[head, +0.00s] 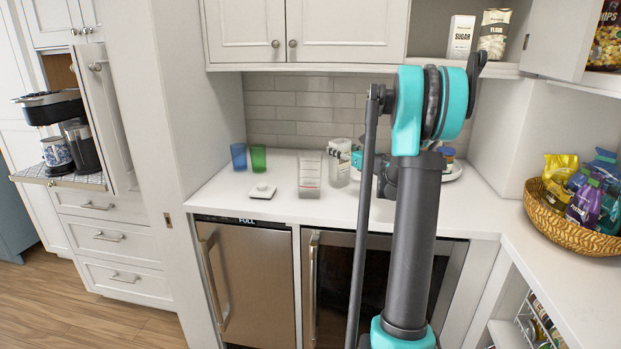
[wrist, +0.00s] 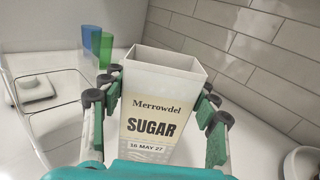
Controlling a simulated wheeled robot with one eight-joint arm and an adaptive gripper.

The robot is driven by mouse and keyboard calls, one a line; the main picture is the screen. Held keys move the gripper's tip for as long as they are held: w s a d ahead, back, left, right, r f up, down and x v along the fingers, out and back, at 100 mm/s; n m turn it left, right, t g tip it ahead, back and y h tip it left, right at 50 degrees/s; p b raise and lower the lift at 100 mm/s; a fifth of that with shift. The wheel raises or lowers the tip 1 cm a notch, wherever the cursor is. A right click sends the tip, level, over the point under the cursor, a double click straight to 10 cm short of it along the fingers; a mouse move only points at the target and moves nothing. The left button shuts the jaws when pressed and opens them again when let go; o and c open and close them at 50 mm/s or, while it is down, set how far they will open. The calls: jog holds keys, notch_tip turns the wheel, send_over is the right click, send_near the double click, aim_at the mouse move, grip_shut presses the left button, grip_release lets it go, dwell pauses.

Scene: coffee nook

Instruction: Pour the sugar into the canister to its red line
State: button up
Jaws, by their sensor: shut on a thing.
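The sugar carton (wrist: 160,115), white with a "SUGAR" label and an open top, stands upright between my fingers in the wrist view. My gripper (wrist: 158,112) is shut on its sides. In the head view my gripper (head: 357,160) is partly hidden by my arm, and the carton (head: 339,174) shows beside it over the counter. The clear canister (head: 310,176) stands on the counter just left of the carton; its clear wall shows at the left of the wrist view (wrist: 62,108). Its red line is too small to make out clearly. The sugar level inside the carton is hidden.
A white square lid-like piece (head: 262,191) lies left of the canister. Blue (head: 238,156) and green (head: 258,158) cups stand behind it. A tray (head: 453,173) is partly hidden behind my arm. Another sugar box (head: 460,38) is on the shelf. A snack basket (head: 570,232) sits right.

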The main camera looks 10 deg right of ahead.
aim_at(332, 142)
jog(key=shift+s+a+r+n, duration=0.1)
jog(key=shift+a+r+n, duration=0.6)
jog(key=shift+r, duration=0.25)
jog(key=shift+a+r+n, duration=0.45)
jog(key=shift+r+n, duration=0.4)
jog(key=shift+r, duration=0.1)
jog(key=shift+s+a+r+n, duration=0.1)
jog(key=shift+a+r+n, duration=0.6)
jog(key=shift+r, duration=0.25)
jog(key=shift+d, duration=0.15)
jog(key=shift+s+d+r+n, duration=0.1)
jog(key=shift+s+n, duration=0.15)
jog(key=shift+s, duration=0.25)
jog(key=shift+s+a+r+n, duration=0.1)
jog(key=shift+a+r+n, duration=0.05)
jog(key=shift+a+n, duration=0.15)
